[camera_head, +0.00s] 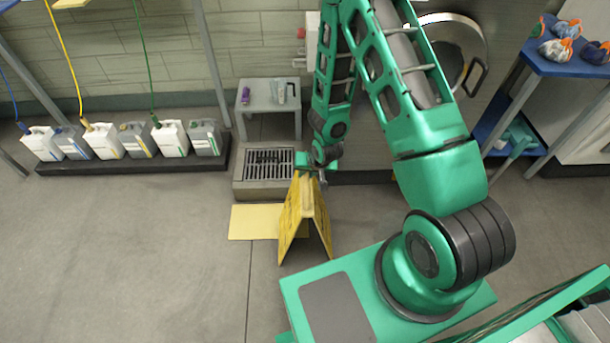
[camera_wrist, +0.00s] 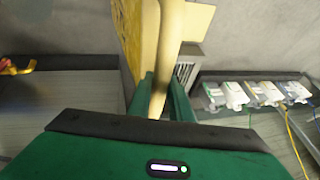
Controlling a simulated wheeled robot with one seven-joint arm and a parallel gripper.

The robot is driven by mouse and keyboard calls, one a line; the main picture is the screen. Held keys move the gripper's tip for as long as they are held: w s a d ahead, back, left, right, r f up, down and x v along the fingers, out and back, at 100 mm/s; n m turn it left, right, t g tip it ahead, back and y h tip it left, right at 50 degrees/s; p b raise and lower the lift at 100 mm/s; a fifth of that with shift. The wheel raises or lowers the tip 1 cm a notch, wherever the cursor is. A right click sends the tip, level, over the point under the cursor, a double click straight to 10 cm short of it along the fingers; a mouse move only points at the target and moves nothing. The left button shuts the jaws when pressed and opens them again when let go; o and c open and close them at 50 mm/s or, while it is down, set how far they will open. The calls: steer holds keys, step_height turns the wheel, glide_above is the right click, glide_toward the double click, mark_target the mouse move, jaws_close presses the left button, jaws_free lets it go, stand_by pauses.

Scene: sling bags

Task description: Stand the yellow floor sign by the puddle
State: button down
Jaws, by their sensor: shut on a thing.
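The yellow floor sign (camera_head: 290,222) is an A-frame with its two panels spread, upright near the middle of the head view. My gripper (camera_head: 309,174) is at the top of the sign and shut on it. In the wrist view the sign (camera_wrist: 168,40) stands between the two green fingers of my gripper (camera_wrist: 160,98). I cannot tell whether the sign's feet touch the floor. A flat pale yellow rectangle (camera_head: 253,222) lies on the floor just left of the sign, partly behind it. I cannot make out a puddle; my arm hides part of the floor.
A floor drain with a grate (camera_head: 266,163) lies behind the sign, with a small grey table (camera_head: 269,96) beyond it. Several jugs stand on a dark tray (camera_head: 130,163) at the left wall. A blue shelf (camera_head: 555,62) stands at the right. The floor at left is clear.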

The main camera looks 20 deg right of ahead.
steer(key=shift+f, duration=0.55)
steer(key=c, duration=1.6)
jaws_free()
steer(key=v, duration=1.2)
